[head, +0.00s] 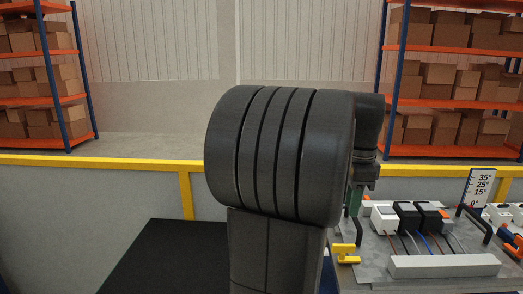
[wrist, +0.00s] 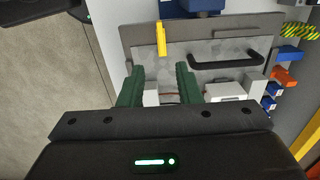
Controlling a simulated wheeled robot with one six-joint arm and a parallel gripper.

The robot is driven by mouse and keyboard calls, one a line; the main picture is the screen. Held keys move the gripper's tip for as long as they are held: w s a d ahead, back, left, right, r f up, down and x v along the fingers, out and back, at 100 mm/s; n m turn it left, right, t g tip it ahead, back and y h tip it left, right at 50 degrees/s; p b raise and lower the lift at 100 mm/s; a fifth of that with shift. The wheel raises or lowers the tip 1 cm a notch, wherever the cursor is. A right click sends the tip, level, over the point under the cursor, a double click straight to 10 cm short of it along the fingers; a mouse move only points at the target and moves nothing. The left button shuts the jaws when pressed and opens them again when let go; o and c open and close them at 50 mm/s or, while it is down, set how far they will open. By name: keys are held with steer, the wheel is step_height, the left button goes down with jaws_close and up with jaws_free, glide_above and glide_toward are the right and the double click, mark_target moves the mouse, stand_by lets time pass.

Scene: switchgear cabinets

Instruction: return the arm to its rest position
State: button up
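My arm (head: 280,155) rises through the middle of the head view, its large black ribbed joint hiding much behind it. My gripper (wrist: 158,78) shows two green fingers standing apart in the wrist view, with nothing visibly clamped between them. In the head view only a small green part of the gripper (head: 355,198) shows, right of the black joint, near the left end of a grey panel. How high the fingertips are above the panel is hard to tell.
The grey panel (head: 350,275) bears white and black modules (head: 408,217), coloured wires, a pale bar (head: 445,265), black handles (head: 475,222) and a yellow piece (head: 345,252). An angle scale (head: 479,187) stands behind. A yellow rail (head: 120,161) and box-filled racks (head: 450,90) lie beyond.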

mark_target(344, 245)
step_height(344, 245, down, 12)
steer(key=shift+w+p, duration=0.1)
steer(key=shift+p, duration=0.25)
steer(key=shift+f, duration=0.4)
steer(key=n+b, duration=0.1)
steer(key=n, duration=0.4)
steer(key=shift+b, duration=0.35)
steer(key=shift+r+n+b, duration=0.1)
steer(key=shift+n+b, duration=0.7)
steer(key=shift+n, duration=1.6)
